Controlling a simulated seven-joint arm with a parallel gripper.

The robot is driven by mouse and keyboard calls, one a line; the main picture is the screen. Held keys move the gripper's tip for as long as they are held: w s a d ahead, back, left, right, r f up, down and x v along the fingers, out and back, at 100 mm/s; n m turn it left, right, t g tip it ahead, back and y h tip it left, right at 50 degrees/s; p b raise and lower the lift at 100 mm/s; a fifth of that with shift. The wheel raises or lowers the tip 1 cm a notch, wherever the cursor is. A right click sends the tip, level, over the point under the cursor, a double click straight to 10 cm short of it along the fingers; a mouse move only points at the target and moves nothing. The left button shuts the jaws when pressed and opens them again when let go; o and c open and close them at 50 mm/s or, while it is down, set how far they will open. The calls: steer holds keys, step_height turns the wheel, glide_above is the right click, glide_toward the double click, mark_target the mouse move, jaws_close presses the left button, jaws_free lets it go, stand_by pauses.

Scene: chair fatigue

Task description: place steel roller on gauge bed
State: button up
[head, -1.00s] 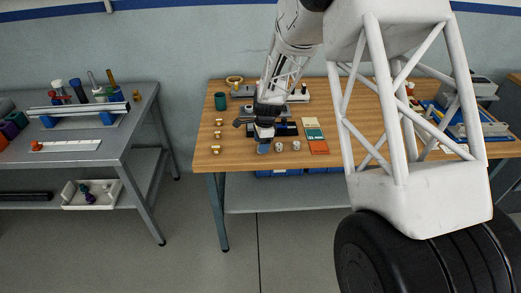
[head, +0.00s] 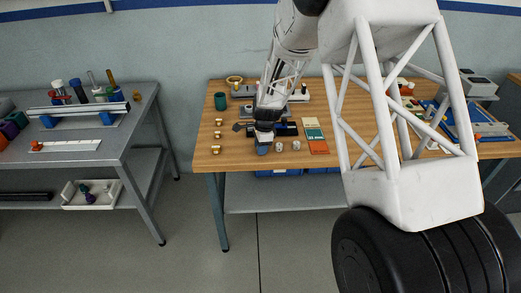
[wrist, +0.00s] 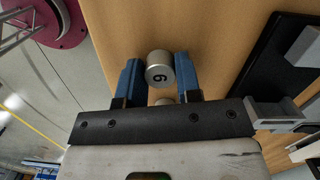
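A short steel roller (wrist: 158,72) marked 6 or 9 sits between the two blue fingers of my gripper (wrist: 160,75) in the wrist view. The fingers meet its sides with no clear gap. A second roller (wrist: 164,101) shows partly behind it. In the head view my gripper (head: 262,150) is low over the wooden table's front, left of two standing rollers (head: 280,146) (head: 296,145); the roller between the fingers is not distinct there. A dark fixture (head: 286,129) lies just behind, and a black plate (wrist: 275,60) shows in the wrist view. I cannot tell which part is the gauge bed.
Coloured cards (head: 314,134) lie right of the rollers. Brass pieces (head: 216,142) line the left side of the wooden table (head: 235,157), with a green cup (head: 220,101) behind. A grey table (head: 125,148) stands left across a gap. My arm hides part of the wooden table.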

jaws_close()
steer(key=shift+r, duration=0.15)
steer(key=shift+r, duration=0.4)
step_height(320, 180, up, 3)
steer(key=shift+f, duration=0.1)
steer(key=s+d+r, duration=0.1)
steer(key=s+d, duration=0.1)
steer(key=s, duration=1.3)
steer(key=shift+s+d, duration=0.4)
steer(key=shift+r, duration=0.1)
